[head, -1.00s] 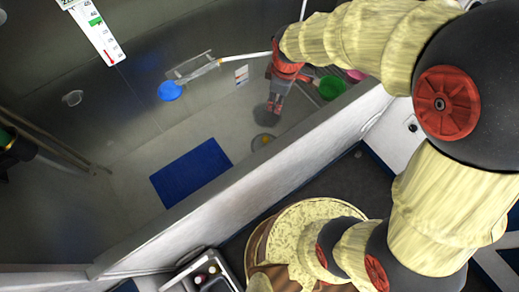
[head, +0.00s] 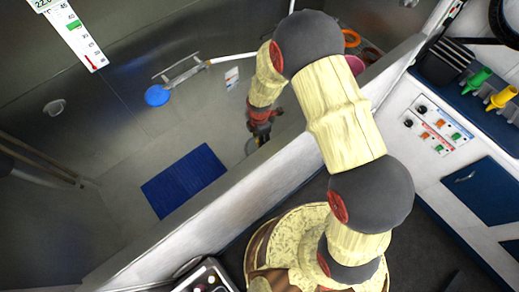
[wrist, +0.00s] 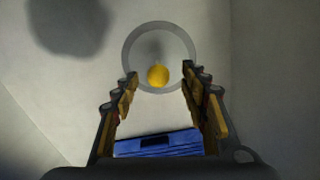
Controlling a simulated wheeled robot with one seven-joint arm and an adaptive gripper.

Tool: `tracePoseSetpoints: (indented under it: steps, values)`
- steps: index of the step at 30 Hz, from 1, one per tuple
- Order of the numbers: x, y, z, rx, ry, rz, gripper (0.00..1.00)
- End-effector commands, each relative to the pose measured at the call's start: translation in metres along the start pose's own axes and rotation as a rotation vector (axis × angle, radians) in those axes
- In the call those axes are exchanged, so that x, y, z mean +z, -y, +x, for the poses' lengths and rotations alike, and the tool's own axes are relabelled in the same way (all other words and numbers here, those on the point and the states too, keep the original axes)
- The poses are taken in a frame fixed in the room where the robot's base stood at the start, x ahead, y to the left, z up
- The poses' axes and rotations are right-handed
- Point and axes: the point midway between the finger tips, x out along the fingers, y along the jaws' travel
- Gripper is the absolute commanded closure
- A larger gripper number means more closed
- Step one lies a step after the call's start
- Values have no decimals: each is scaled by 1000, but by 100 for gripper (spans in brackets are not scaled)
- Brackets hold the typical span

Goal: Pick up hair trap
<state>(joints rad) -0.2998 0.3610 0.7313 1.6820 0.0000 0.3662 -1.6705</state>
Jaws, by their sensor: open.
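The hair trap shows in the wrist view as a round grey rim (wrist: 128,58) with a yellow knob (wrist: 158,75), on the pale tub floor. In the head view its grey edge (head: 250,147) just shows beside my gripper (head: 262,136), which hides most of it. My gripper is open and points down at it. In the wrist view the fingers (wrist: 159,79) stand apart, one on each side of the yellow knob, with nothing held between them. I cannot tell the exact height left above the knob.
A blue mat (head: 185,180) lies on the tub floor, left of my gripper. A blue disc (head: 157,95) and a pale rack (head: 186,72) are by the back wall. The tub's front wall (head: 215,212) runs close under my arm. Coloured round items (head: 350,38) stand at the right end.

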Motion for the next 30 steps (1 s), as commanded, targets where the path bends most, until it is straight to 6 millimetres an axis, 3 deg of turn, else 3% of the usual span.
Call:
tracePoseSetpoints:
  steps: [9, 17, 30]
  values:
    - [1, -2, 44, -2, -1, 1, 56]
    - [1, -3, 45, 0, -1, 1, 56]
    - [1, -3, 45, 0, -1, 1, 81]
